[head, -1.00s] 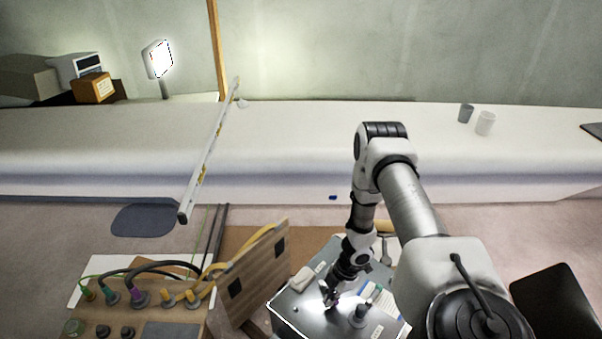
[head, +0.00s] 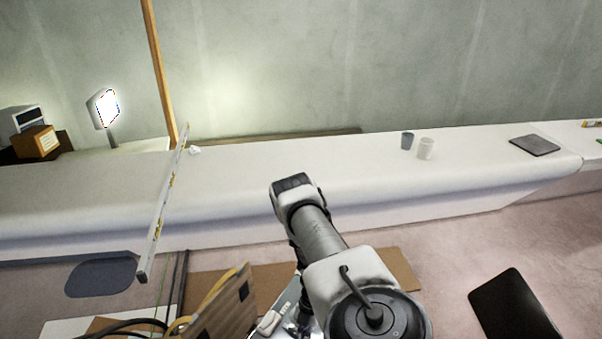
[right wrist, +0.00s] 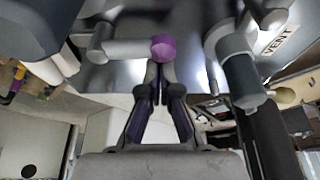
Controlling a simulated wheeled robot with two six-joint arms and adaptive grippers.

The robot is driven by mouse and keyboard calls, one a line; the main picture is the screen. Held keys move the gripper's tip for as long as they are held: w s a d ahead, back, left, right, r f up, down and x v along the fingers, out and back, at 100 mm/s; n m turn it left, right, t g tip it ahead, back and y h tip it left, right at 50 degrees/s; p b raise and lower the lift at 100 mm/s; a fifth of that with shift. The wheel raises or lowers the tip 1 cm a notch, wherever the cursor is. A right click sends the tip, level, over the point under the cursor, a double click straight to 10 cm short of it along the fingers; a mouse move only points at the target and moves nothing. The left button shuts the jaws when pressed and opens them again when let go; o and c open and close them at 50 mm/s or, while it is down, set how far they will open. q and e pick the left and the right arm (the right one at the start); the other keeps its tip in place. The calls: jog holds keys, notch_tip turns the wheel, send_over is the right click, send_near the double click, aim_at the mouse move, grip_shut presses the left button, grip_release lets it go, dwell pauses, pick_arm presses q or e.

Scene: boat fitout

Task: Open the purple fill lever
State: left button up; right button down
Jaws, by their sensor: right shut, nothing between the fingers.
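In the right wrist view, the fill lever is a grey bar (right wrist: 130,48) with a round purple end (right wrist: 163,48), lying across the picture over a shiny metal panel (right wrist: 120,78). My right gripper (right wrist: 160,72) is shut and empty, its fingertips at the purple end. I cannot tell whether they touch it. In the head view my right arm comes in from the bottom and hides most of the panel (head: 286,300); the lever is not clear there. My left gripper is not in view.
A grey valve handle (right wrist: 240,75) stands right of the purple end, beside a VENT label (right wrist: 279,41). In the head view a wooden board (head: 222,308) stands left of my arm. A long white bench (head: 350,180) runs behind, with two cups (head: 425,149) and a level (head: 162,205).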

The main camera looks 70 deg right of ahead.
jog(key=shift+r, duration=0.1)
jog(key=v, duration=0.5)
jog(key=shift+d, duration=0.35)
jog(key=d, duration=1.1)
jog(key=shift+s+d, duration=0.2)
jog(key=shift+s, duration=0.2)
